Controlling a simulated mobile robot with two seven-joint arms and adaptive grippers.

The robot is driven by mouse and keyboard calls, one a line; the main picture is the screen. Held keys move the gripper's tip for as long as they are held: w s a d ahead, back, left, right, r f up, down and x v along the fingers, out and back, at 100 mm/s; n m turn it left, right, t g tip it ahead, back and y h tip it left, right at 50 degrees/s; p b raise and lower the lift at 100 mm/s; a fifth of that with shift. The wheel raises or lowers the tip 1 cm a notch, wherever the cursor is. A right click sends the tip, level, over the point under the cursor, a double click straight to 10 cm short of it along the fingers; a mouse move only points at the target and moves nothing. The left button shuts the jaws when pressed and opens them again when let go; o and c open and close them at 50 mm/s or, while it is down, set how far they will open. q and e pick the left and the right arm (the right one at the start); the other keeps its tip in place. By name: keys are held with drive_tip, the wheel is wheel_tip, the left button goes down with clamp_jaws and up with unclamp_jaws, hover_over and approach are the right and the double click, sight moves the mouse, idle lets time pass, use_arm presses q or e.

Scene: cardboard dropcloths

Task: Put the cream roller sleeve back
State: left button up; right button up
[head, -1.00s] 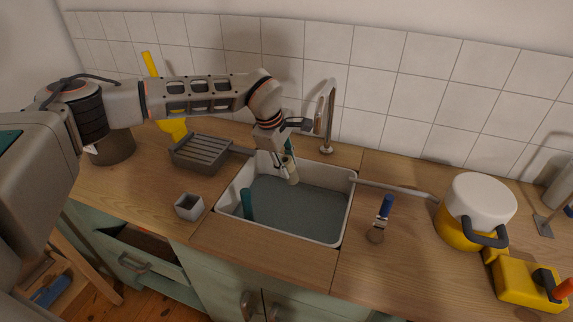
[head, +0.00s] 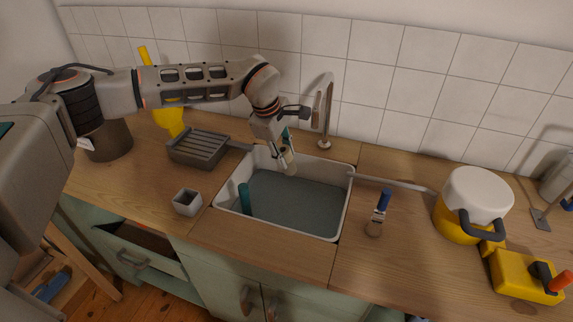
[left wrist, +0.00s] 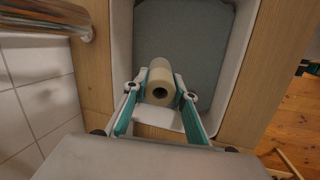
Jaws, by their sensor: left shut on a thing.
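The cream roller sleeve (left wrist: 161,82) is a short hollow tube, seen end-on in the left wrist view between my left gripper's teal-lined fingers. My left gripper (left wrist: 160,97) is shut on it. In the head view the sleeve (head: 288,162) hangs tilted below my left gripper (head: 283,152), over the back left part of the sink (head: 345,205). The fingers partly hide the sleeve there. A teal upright cylinder (head: 245,199) stands in the sink's front left corner. My right gripper is not in view.
A grey ribbed tray (head: 199,149) and a small grey square cup (head: 187,202) stand left of the sink. The faucet (head: 324,115) rises behind it. A blue-handled brush (head: 380,207), a white-and-yellow pot (head: 473,204) and a yellow box (head: 522,274) are to the right.

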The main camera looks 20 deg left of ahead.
use_arm(q)
drive_tip(key=shift+r, duration=1.15)
